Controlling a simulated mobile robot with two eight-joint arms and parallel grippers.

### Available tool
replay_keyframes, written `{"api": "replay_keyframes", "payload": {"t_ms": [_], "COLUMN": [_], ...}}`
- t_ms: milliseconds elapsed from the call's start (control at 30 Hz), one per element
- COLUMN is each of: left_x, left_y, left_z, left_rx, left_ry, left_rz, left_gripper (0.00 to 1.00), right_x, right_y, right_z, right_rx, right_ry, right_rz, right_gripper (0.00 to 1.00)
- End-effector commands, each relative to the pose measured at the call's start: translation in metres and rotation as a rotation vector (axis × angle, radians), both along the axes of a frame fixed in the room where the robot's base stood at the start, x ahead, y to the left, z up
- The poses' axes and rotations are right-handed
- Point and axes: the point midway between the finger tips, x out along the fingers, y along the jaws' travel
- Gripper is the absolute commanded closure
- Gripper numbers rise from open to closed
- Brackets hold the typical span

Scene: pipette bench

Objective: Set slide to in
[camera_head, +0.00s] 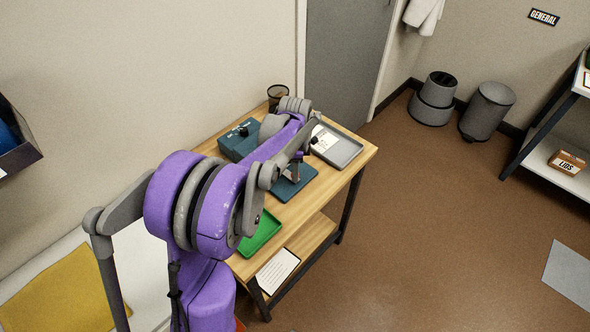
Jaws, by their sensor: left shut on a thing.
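My left arm reaches from the lower left across the wooden bench. My left gripper (295,172) is small in view, pointing down over a flat blue-green plate (303,185) in the middle of the bench. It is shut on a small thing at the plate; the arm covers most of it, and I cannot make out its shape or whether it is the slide. A blue-green box (236,141) with a dark knob on top stands at the back left of the bench. I cannot tell any slide's position. My right gripper is not in view.
The bench (349,160) also holds a grey tray (345,151) with a white card, a green tray (262,236) and a dark mesh cup (276,93). A paper (276,271) lies on its lower shelf. Two grey bins stand by the far wall.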

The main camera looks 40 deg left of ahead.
Motion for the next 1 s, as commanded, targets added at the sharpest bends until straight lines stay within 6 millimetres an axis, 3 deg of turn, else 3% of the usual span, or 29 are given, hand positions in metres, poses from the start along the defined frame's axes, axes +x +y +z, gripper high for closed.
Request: {"api": "replay_keyframes", "payload": {"t_ms": [167, 400, 667, 700, 833, 1000], "left_x": [0.001, 0.003, 0.004, 0.004, 0.004, 0.003], "left_y": [0.005, 0.038, 0.04, 0.041, 0.04, 0.039], "left_z": [0.0, 0.0, 0.001, 0.001, 0.0, 0.0], "left_rx": [0.0, 0.0, 0.004, 0.006, 0.003, 0.002], "left_ry": [0.0, 0.0, -0.002, -0.002, -0.001, -0.001], "left_rz": [0.001, 0.003, 0.001, 0.001, 0.001, 0.0], "left_gripper": [1.0, 1.0, 1.0, 0.61, 0.39, 0.39], "right_x": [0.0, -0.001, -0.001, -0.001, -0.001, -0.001], "right_y": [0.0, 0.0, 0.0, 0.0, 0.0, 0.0], "right_z": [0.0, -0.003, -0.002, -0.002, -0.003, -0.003], "right_rx": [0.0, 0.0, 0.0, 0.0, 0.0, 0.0], "right_ry": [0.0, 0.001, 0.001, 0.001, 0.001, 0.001], "right_rz": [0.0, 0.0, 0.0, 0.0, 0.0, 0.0], "right_gripper": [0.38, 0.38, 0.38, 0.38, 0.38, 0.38]}}
